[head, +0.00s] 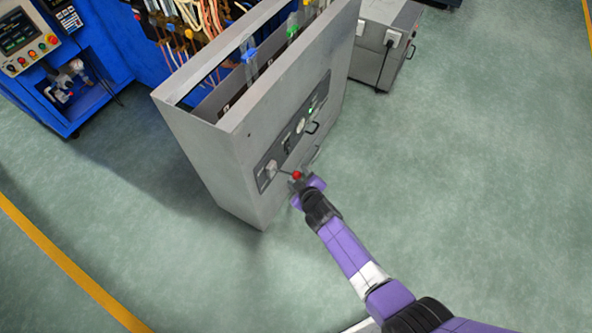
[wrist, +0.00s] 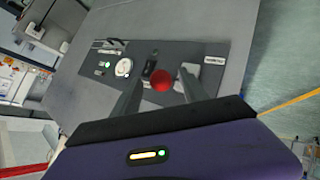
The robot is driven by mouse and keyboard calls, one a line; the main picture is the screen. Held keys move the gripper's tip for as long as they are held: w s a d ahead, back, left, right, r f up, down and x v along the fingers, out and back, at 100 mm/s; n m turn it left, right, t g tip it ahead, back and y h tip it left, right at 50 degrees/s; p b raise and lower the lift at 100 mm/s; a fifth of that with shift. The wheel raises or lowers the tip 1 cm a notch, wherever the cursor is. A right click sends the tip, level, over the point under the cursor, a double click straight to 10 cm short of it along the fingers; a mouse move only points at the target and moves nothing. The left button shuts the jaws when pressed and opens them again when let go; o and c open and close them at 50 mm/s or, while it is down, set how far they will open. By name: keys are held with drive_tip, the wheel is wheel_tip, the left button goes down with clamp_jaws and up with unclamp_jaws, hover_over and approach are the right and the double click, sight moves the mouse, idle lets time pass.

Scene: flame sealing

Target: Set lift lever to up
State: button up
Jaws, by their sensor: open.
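The lift lever is a thin dark rod with a red ball knob (head: 297,175). It juts out from the dark control panel (head: 299,133) on the side of the grey cabinet. My gripper (head: 301,180) is at the knob, in front of the panel's near end. In the wrist view, the red knob (wrist: 161,81) appears between the two fingers of my gripper (wrist: 160,88), which stand apart. I cannot tell whether either finger touches the knob. The knob hides most of the rod in the wrist view.
The panel also bears a round white gauge (wrist: 123,67) and a handle. A grey box (head: 385,42) stands beyond the cabinet (head: 205,165). Blue equipment (head: 75,100) with a button console is at the upper left. The green floor (head: 480,180) to the right is clear.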

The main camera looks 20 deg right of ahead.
drive_tip(key=shift+v, duration=1.4)
drive_tip(key=shift+w+r, duration=0.1)
wheel_tip(320, 180, up, 10)
drive_tip(key=a+m+t+y, duration=0.1)
drive_tip(key=a+m+t, duration=0.1)
drive_tip(key=t, duration=0.1)
drive_tip(key=s+r+m, duration=0.1)
drive_tip(key=s+r, duration=0.7)
drive_tip(key=s, duration=0.4)
drive_tip(key=s+r+m, duration=0.2)
drive_tip(key=s+r, duration=0.5)
drive_tip(key=s, duration=0.6)
drive_tip(key=s+d+r+m, duration=0.1)
drive_tip(key=s+r, duration=0.7)
drive_tip(key=s, duration=0.5)
drive_tip(key=shift+s+r+t, duration=0.2)
drive_tip(key=shift+r+t, duration=0.1)
drive_tip(key=shift+t, duration=0.1)
